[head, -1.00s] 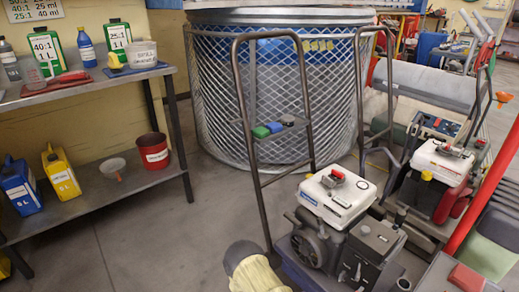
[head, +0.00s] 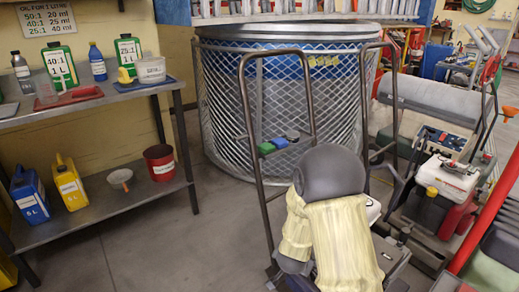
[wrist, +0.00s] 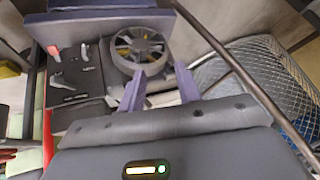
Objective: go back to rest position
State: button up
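My gripper (wrist: 160,90) shows in the wrist view with two purple-grey fingers spread apart and nothing between them. Beyond the fingers is the aerator's engine with its round fan housing (wrist: 137,47); I cannot tell the exact distance, but no contact shows. In the head view, my arm with its beige sleeve and dark joint stands in front of the nearest aerator (head: 396,258) and hides most of its white engine. The gripper itself is hidden in the head view.
A steel shelf (head: 110,200) on the left holds jugs, bottles and a red pot (head: 159,163). A large mesh cage (head: 228,110) stands behind the aerator's handle (head: 245,100). A second aerator (head: 448,180) and a red bar (head: 490,215) are at right. Floor is clear between shelf and aerator.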

jog(key=s+d+r+n+g+y+p, duration=0.1)
jog(key=s+d+r+n+g+p, duration=0.15)
jog(key=s+r, duration=0.65)
jog(key=s+d+r+n+g+p, duration=0.1)
jog(key=s+d+r+n+g, duration=0.2)
jog(key=s+r, duration=0.6)
notch_tip(320, 180, up, 36)
jog(key=t+p, duration=0.1)
jog(key=p, duration=3.5)
jog(key=shift+s+a+n, duration=0.2)
jog(key=shift+n, duration=0.25)
jog(key=shift+f, duration=0.1)
jog(key=shift+w, duration=0.1)
